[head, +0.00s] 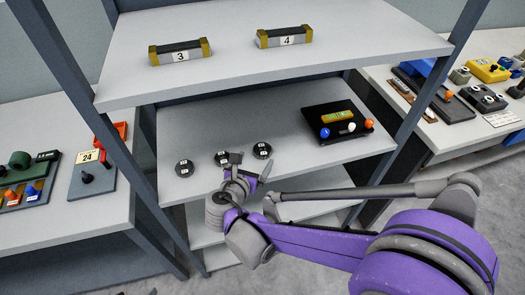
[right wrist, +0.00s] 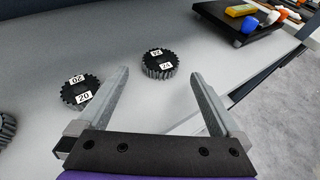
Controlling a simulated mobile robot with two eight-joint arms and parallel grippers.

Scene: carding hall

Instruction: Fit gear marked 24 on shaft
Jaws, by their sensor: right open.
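Several dark toothed gears with white labels lie flat on the middle shelf. In the right wrist view, one gear (right wrist: 158,64) has a label that seems to read 24; it is likely the rightmost gear (head: 262,150) in the head view. Another gear marked 20 (right wrist: 80,91) lies left of it, the middle gear (head: 222,158) in the head view. My right gripper (right wrist: 160,75) is open and empty, its fingertips apart with the 24 gear just beyond them. A dark shaft (head: 86,177) stands on a grey plate on the left table, beside a card (head: 88,157) reading 24. My left gripper is not in view.
Another gear (head: 184,168) lies at the shelf's left. A black tray (head: 338,122) with coloured pieces sits at its right. The upper shelf (head: 350,45) holds blocks marked 3 and 4. Grey rack posts stand between shelf and left table.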

